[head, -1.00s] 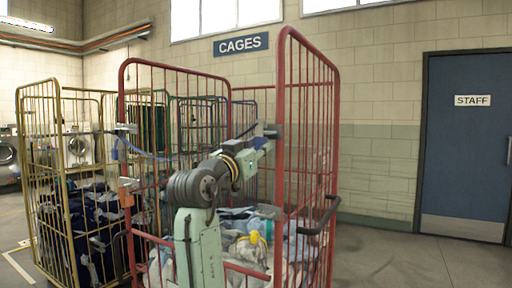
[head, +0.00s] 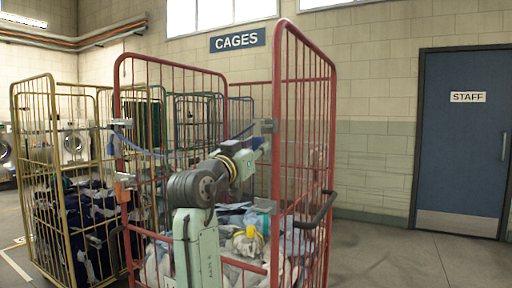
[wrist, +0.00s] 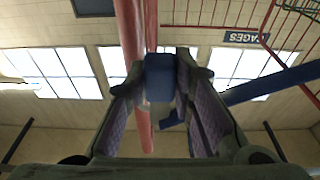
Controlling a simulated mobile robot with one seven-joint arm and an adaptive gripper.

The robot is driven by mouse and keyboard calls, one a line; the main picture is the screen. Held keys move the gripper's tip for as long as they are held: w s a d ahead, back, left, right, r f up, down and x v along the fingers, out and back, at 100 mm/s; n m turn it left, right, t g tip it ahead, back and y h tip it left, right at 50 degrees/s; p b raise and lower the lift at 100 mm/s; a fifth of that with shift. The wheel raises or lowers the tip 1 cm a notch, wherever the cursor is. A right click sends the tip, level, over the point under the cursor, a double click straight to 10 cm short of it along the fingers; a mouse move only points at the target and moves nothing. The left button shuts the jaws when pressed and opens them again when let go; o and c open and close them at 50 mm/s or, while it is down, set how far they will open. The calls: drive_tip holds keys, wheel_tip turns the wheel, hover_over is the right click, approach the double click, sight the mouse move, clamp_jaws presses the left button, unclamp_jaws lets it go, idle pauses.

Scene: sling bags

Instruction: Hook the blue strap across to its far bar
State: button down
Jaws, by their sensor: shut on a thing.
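The blue strap (head: 143,151) is fixed to the left front bar (head: 118,160) of the red cage and sags across the opening towards my gripper. In the wrist view my gripper (wrist: 162,88) is shut on the blue end piece (wrist: 160,77) of the strap, and the strap (wrist: 270,85) runs off to the right. The red bar (wrist: 131,30) passes close behind the end piece. I cannot tell whether they touch.
The red cage holds loose laundry (head: 245,240). A black handle (head: 318,212) sticks out on the right side. A yellow cage (head: 60,190) with dark laundry stands left. The floor (head: 400,262) at right is clear.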

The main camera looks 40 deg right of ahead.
drive_tip(key=shift+f, duration=0.3)
drive_tip(key=c, duration=1.3)
unclamp_jaws()
drive_tip(key=shift+o, duration=0.5)
drive_tip(key=o, duration=0.3)
drive_tip(key=shift+r+b+v, duration=0.25)
drive_tip(key=shift+b+v, duration=0.05)
drive_tip(key=shift+v, duration=0.85)
drive_tip(key=shift+r+b+v, duration=0.25)
drive_tip(key=shift+b+v, duration=0.1)
drive_tip(key=shift+v, duration=0.8)
drive_tip(key=shift+r+b+v, duration=0.25)
drive_tip(key=shift+b+v, duration=0.05)
drive_tip(key=shift+v, duration=0.85)
